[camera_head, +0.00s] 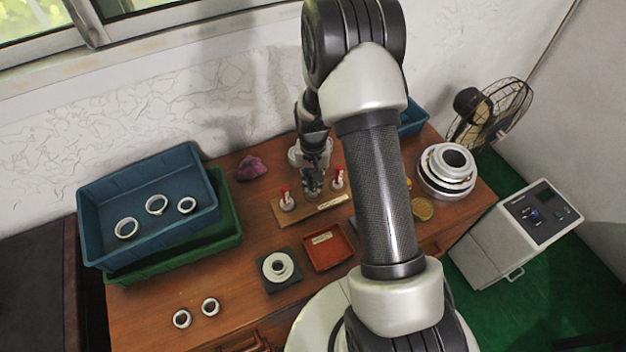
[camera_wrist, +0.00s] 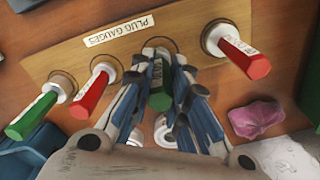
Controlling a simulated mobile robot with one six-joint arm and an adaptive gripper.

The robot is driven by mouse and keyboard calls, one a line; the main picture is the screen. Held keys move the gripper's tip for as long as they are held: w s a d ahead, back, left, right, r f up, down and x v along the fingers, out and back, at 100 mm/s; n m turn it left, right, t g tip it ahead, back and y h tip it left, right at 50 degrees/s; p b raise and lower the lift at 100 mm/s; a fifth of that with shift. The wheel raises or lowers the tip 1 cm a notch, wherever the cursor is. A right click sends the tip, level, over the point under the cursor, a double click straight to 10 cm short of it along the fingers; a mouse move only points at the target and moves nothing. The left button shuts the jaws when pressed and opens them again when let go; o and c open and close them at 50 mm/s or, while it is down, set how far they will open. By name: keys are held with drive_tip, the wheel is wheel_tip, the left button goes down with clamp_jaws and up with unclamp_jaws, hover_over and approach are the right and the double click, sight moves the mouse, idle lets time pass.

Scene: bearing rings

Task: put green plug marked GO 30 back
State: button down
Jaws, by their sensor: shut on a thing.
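My gripper (camera_wrist: 160,95) is shut on a green plug (camera_wrist: 159,92), which sits between the fingers over the wooden plug-gauge board (camera_wrist: 72,68). A round hole rim shows behind the fingers; I cannot tell whether the plug is in it. The mark on the held plug cannot be read. Beside it on the board stand a red plug (camera_wrist: 93,93) and another green plug (camera_wrist: 36,112) to the left, and a red plug (camera_wrist: 240,57) to the right. In the head view my gripper (camera_head: 314,188) is at the board (camera_head: 325,207), between two red-handled plugs.
A blue tray (camera_head: 95,222) with rings is stacked on a green tray (camera_head: 228,228) at the left. A red tray (camera_head: 330,254), a dark pad (camera_head: 292,284) with a ring, and loose rings (camera_head: 182,318) lie in front. A purple lump (camera_head: 250,168) lies behind.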

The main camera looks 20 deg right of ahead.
drive_tip(key=shift+f, duration=0.15)
drive_tip(key=c, duration=1.5)
unclamp_jaws()
drive_tip(key=shift+c, duration=0.2)
wheel_tip(320, 180, up, 12)
drive_tip(key=p, duration=0.3)
drive_tip(key=s+a+r+n+t, duration=0.2)
drive_tip(key=s+a+r, duration=0.2)
drive_tip(key=s+r, duration=0.55)
drive_tip(key=s+a+r+n+t, duration=0.15)
drive_tip(key=s+a+r, duration=0.35)
drive_tip(key=r, duration=0.8)
drive_tip(key=s+r+n+t, duration=0.1)
drive_tip(key=s+n, duration=0.1)
drive_tip(key=s, duration=0.7)
drive_tip(key=shift+s+a+r, duration=0.25)
drive_tip(key=shift+s+a, duration=0.05)
drive_tip(key=shift+n, duration=0.25)
